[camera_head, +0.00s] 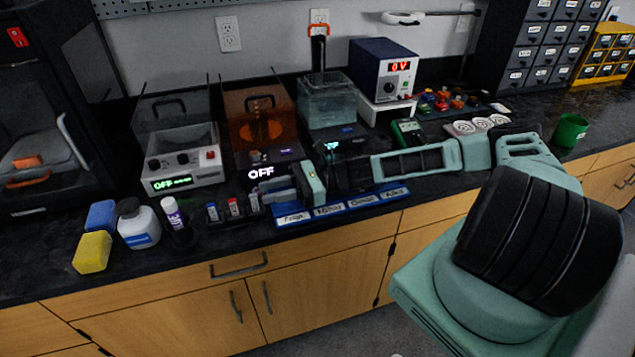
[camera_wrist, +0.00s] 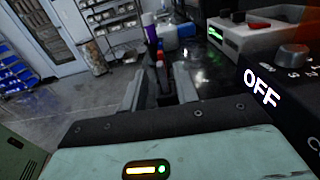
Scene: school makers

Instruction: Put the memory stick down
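Small memory sticks stand upright in a dark holder on the black worktop: a blue one (camera_head: 212,211), a red one (camera_head: 233,206) and a dark one (camera_head: 254,203). My gripper (camera_head: 268,192) is low over the worktop, pointing left, its fingertips close to the dark stick. In the wrist view the fingers (camera_wrist: 158,92) are spread, with the sticks and holder seen beyond and between them. I see no stick clamped in them, though the dark gap hides detail. A blue tray (camera_head: 339,210) with several name labels lies at the worktop's front edge, below my gripper.
A white-capped purple tube (camera_head: 174,214), a white bottle (camera_head: 138,224) and a yellow sponge (camera_head: 92,252) stand to the left. Behind are a white device (camera_head: 183,170), an orange-shielded device (camera_head: 261,130) and a water tank (camera_head: 326,100). A green cup (camera_head: 570,130) is far right.

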